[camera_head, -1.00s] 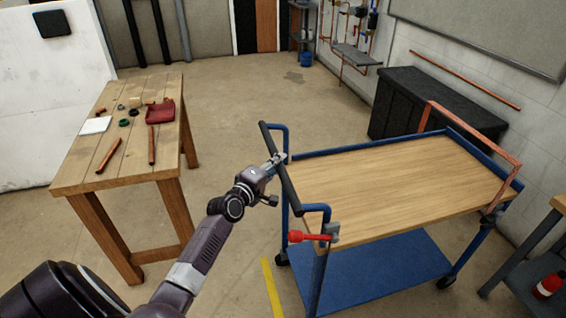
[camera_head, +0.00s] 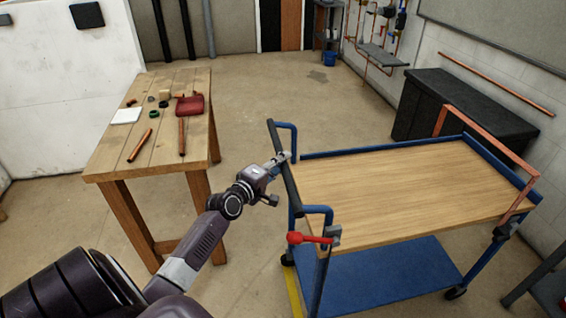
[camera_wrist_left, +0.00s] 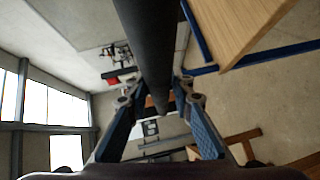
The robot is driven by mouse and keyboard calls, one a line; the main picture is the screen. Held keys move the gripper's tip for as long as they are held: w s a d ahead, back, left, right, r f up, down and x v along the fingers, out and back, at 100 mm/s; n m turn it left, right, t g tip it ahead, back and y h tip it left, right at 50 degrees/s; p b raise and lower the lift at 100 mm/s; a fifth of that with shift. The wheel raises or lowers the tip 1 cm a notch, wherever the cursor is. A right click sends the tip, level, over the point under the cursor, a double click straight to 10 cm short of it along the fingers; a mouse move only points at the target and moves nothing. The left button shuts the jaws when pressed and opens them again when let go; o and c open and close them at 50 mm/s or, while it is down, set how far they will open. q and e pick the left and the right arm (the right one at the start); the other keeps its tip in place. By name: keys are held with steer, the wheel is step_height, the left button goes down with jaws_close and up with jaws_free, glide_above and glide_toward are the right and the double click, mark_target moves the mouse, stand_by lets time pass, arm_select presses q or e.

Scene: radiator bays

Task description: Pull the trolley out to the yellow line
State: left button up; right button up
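The trolley has a wooden top (camera_head: 400,190), a blue lower shelf (camera_head: 385,280), blue posts and a black push bar (camera_head: 285,180) at its left end. A red-handled lever (camera_head: 310,239) sits at its near left corner. My left gripper (camera_head: 280,160) is at the push bar, and in the left wrist view its fingers (camera_wrist_left: 160,90) lie either side of the black bar (camera_wrist_left: 150,45), closed around it. The yellow line (camera_head: 293,292) on the floor shows beside the trolley's near left post, partly hidden by the trolley. My right gripper is not in view.
A wooden workbench (camera_head: 150,165) with small parts and copper pipes stands to the left. A black chest (camera_head: 460,110) stands by the right wall behind the trolley. A grey shelf unit (camera_head: 545,290) is at the lower right. The floor between bench and trolley is clear.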

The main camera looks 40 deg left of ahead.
arm_select(q)
steer(key=o, duration=0.3)
steer(key=shift+s+a, duration=0.1)
steer(key=shift+s, duration=0.1)
steer(key=shift+o, duration=0.2)
steer(key=shift+s, duration=0.5)
steer(key=s+d+r, duration=0.1)
steer(key=s, duration=0.9)
steer(key=shift+s+r, duration=0.35)
steer(key=shift+s, duration=0.05)
steer(key=shift+f, duration=0.1)
